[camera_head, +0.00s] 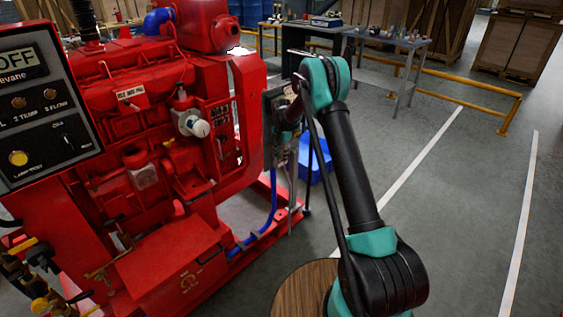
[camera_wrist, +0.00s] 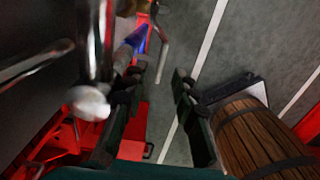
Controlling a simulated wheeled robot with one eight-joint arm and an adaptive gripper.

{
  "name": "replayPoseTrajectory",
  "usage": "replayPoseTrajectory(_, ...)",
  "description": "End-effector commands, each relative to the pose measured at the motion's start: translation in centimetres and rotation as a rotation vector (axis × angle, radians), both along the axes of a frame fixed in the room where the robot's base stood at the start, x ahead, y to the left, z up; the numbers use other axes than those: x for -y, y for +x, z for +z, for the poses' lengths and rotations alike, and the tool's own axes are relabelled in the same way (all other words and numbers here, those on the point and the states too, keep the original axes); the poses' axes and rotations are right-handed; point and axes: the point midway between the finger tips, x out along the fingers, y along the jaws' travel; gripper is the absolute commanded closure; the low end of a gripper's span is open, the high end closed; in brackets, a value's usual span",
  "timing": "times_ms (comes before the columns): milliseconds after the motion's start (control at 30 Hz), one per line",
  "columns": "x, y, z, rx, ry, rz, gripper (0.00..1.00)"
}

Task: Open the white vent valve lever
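In the head view, my gripper (camera_head: 284,108) is beside the right end of the red pumpset (camera_head: 212,60), partly hidden by my arm. A shiny metal fitting with a pale rounded end (camera_wrist: 88,103) is close to the camera, left of the fingers in the wrist view. A pale bar (camera_wrist: 36,64) extends left of it. I cannot tell whether either is the white vent valve lever. I cannot pick out that lever in the head view.
A control panel (camera_head: 40,95) stands at left. A blue bin (camera_head: 315,160) and blue hose (camera_head: 272,200) are below my gripper. A wooden barrel (camera_wrist: 262,138) is at the wrist view's lower right. Workbenches (camera_head: 395,42) and a yellow rail (camera_head: 440,80) are behind. The floor at right is clear.

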Motion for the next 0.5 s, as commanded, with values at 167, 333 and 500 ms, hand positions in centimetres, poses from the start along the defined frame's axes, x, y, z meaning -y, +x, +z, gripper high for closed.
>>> replayPoseTrajectory(167, 0.0, 0.0, -1.9, 0.000, 0.000, 0.000, 0.72)
replayPoseTrajectory(333, 0.0, 0.0, -2.6, 0.000, 0.000, 0.000, 0.72)
replayPoseTrajectory(500, 0.0, 0.0, -2.6, 0.000, 0.000, 0.000, 0.72)
